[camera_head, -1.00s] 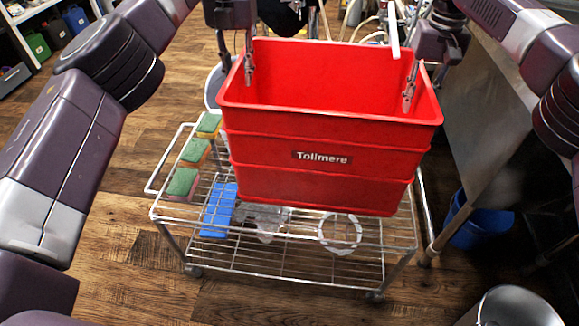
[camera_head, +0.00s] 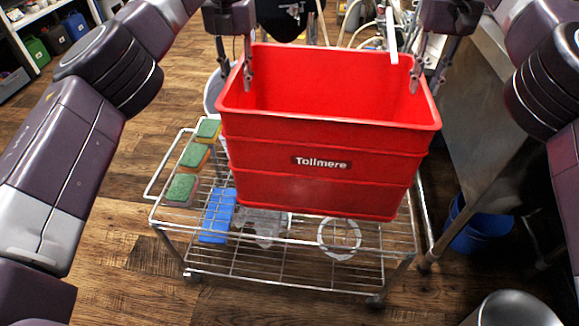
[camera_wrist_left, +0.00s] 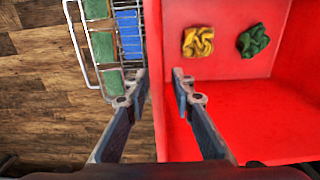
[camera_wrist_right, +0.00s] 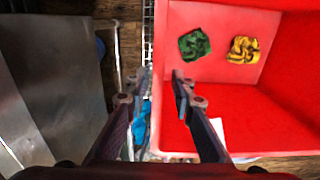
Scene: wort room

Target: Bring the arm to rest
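A red bin (camera_head: 290,188) marked Tollmere sits upright on a wire cart (camera_head: 160,190) in the head view. Inside it, the left wrist view shows a yellow bundle (camera_wrist_left: 198,42) and a dark green one (camera_wrist_left: 252,41). My left gripper (camera_head: 235,82) is open at the bin's left rim, one finger outside the wall and one inside. My right gripper (camera_head: 427,86) is open at the right rim in the same way. Both wrist views show a gap between the fingers (camera_wrist_left: 158,88) (camera_wrist_right: 160,88). Whether any finger touches the wall cannot be told.
Several green-topped sponges (camera_head: 181,188) lie along the cart's left side, with a blue block (camera_head: 216,215) near them. A metal counter (camera_head: 480,130) stands at the right, with a blue bucket (camera_head: 478,232) under it. A metal vessel (camera_head: 512,310) is at bottom right. Wooden floor lies left.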

